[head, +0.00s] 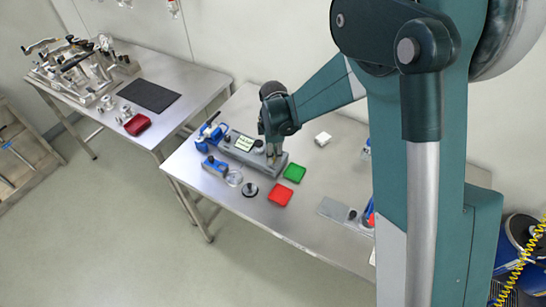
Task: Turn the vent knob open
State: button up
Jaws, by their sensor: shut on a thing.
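A long grey instrument (228,150) with a lit greenish display (244,143) lies on the near steel table. My gripper (273,155) points straight down over its right end. The fingers are shut on a small part there, which appears to be the vent knob. The knob itself is hidden by the fingers, so its turn angle cannot be seen. A small round part shows on the instrument between the display and my gripper.
Blue fittings (211,132) stand left. A white block (323,139) lies right. A second table (190,86) stands behind left.

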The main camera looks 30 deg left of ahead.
jog(key=m+b, duration=0.4)
jog(key=m, duration=0.1)
jog(key=shift+f+m+b, duration=0.15)
jog(key=shift+m+b, duration=0.2)
jog(key=shift+m, duration=0.05)
jog(key=m+b, duration=0.3)
jog(key=m, duration=0.3)
jog(key=m+b, duration=0.2)
jog(key=m, duration=0.4)
jog(key=shift+m, duration=0.4)
jog(key=m+b, duration=0.1)
jog(key=m, duration=0.4)
jog(key=shift+m+b, duration=0.3)
jog(key=shift+b, duration=0.05)
jog(key=shift+r, duration=0.2)
jog(key=o, duration=0.9)
jog(key=shift+r, duration=0.1)
notch_tip(320, 180, up, 12)
jog(key=shift+f, duration=0.1)
